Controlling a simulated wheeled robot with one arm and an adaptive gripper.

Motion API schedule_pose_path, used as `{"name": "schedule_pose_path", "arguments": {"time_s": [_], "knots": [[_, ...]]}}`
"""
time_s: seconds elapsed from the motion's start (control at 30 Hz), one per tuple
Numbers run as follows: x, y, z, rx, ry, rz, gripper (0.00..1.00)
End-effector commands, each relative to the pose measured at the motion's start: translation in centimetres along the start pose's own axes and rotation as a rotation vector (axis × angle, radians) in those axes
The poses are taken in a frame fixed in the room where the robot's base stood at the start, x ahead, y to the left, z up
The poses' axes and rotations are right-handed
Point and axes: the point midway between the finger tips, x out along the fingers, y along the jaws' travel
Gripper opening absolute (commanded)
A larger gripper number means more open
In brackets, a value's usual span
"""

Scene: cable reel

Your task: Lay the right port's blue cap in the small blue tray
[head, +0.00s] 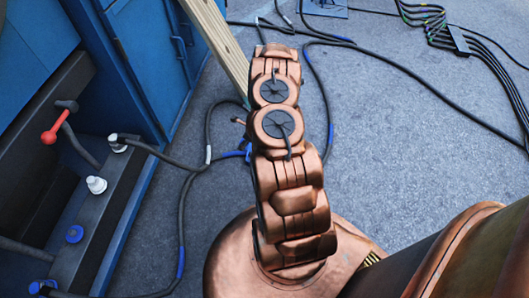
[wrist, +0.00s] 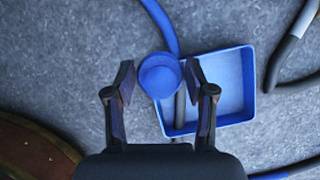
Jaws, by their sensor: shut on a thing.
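In the wrist view my gripper (wrist: 160,74) is shut on a round blue cap (wrist: 160,78), with one finger on each side of it. The small blue tray (wrist: 250,85) lies on the floor below and to the right in that view. The cap overlaps the tray's left edge in the picture; its height above the floor is hard to tell. A cable part shows between the cap and the tray's left side. In the head view my copper arm hides the gripper and most of what is beneath it.
In the head view a blue cabinet (head: 135,60) stands at left. Dark cables (head: 400,72) cross the grey floor. A wooden post (head: 215,40) stands behind my arm.

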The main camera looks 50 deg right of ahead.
Motion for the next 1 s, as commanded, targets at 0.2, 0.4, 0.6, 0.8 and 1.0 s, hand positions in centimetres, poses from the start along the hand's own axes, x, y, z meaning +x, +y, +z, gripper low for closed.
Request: {"name": "schedule_pose_path", "arguments": {"time_s": [0.2,0.4,0.6,0.8,1.0], "knots": [[0.6,1.2,-2.5,0.041,-0.001,-0.014,0.20],[1.1,2.5,-5.2,0.076,-0.001,-0.030,0.20],[1.5,4.2,-8.5,0.120,0.002,-0.049,0.20],[1.8,6.0,-11.2,0.155,-0.001,-0.068,0.20],[1.9,7.0,-12.6,0.173,-0.003,-0.078,0.20]]}}
